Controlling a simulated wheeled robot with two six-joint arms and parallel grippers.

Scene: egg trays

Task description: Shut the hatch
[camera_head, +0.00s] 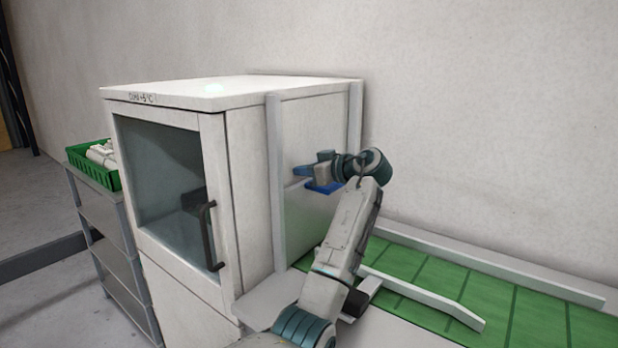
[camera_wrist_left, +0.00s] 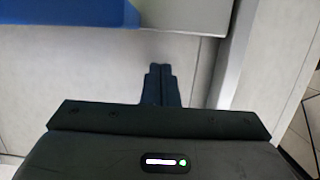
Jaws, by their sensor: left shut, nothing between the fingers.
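The hatch (camera_head: 300,130) looks like the pale panel in the side wall of the white cabinet, between two upright rails. A line crosses it at the height of a blue ledge (camera_head: 325,187). I cannot tell for sure how far it stands open. My left gripper (camera_head: 303,171) is at this side wall, just above the blue ledge, shut and empty, and hides part of the panel. In the left wrist view its dark fingers (camera_wrist_left: 160,72) are together in front of a pale surface, with a blue part (camera_wrist_left: 70,12) beyond at the top. My right gripper is not in view.
The cabinet's glass front door (camera_head: 165,170) is shut and has a dark handle (camera_head: 209,235). A green crate (camera_head: 92,172) stands on a grey rack to the left. A green conveyor (camera_head: 500,300) with a white guide rail (camera_head: 425,297) runs off to the right.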

